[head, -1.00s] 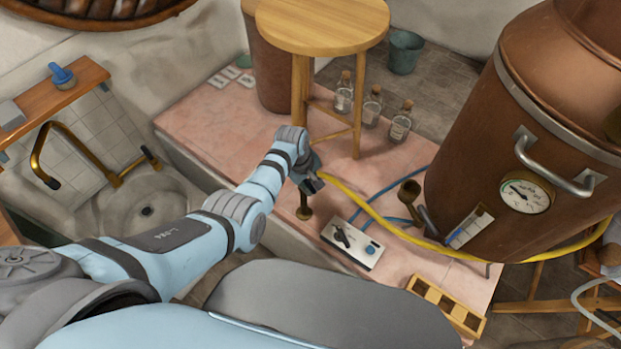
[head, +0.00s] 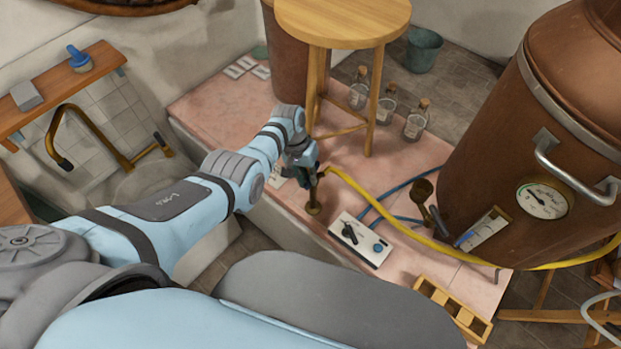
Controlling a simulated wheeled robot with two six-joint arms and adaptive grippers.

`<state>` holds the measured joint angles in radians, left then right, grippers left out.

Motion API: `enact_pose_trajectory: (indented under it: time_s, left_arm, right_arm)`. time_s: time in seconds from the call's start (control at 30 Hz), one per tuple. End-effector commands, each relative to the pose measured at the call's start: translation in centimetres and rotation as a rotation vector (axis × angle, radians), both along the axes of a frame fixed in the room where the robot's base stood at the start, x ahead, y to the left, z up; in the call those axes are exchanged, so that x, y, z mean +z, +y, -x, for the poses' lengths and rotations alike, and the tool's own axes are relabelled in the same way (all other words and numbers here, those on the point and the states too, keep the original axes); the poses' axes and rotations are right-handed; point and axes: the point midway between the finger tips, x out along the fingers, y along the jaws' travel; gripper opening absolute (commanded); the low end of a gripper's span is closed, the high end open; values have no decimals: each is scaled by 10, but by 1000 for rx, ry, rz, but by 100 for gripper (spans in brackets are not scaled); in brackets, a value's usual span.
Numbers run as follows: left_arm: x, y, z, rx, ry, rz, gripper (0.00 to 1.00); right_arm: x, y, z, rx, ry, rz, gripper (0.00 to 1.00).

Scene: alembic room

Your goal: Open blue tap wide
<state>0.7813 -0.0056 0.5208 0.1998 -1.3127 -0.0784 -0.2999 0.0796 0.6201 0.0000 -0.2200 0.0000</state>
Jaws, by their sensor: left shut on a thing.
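A short brass standpipe (head: 314,207) with a round foot stands on the pink tiled platform, in the middle of the head view. My left gripper (head: 311,184) is at its top, fingers pointing down and right, shut on what looks like the blue tap's handle. The gripper hides most of the handle, so how far it is turned cannot be told. My right gripper is not in view.
A yellow hose (head: 385,219) runs from near the standpipe to the copper boiler (head: 480,170). A switch box (head: 361,240), brass funnel (head: 422,190) and wooden rack (head: 455,312) lie to the right. A wooden stool (head: 343,20) and glass bottles (head: 386,105) stand behind.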

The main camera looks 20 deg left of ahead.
Motion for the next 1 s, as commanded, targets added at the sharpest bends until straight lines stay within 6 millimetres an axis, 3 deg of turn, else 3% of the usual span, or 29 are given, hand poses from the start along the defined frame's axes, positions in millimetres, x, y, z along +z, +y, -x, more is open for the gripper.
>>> enact_pose_trajectory:
  time_s: [0.4,0.93,0.97,1.0]
  left_arm:
    - [-1,8,-2,-198,0,-1,0]
    - [0,8,-2,-223,0,-1,0]
    - [0,8,-2,-223,0,-1,19]
    - [0,8,-2,-222,0,-1,25]
  right_arm:
    - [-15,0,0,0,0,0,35]
    - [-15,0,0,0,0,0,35]
    - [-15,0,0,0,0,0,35]
    - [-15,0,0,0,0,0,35]
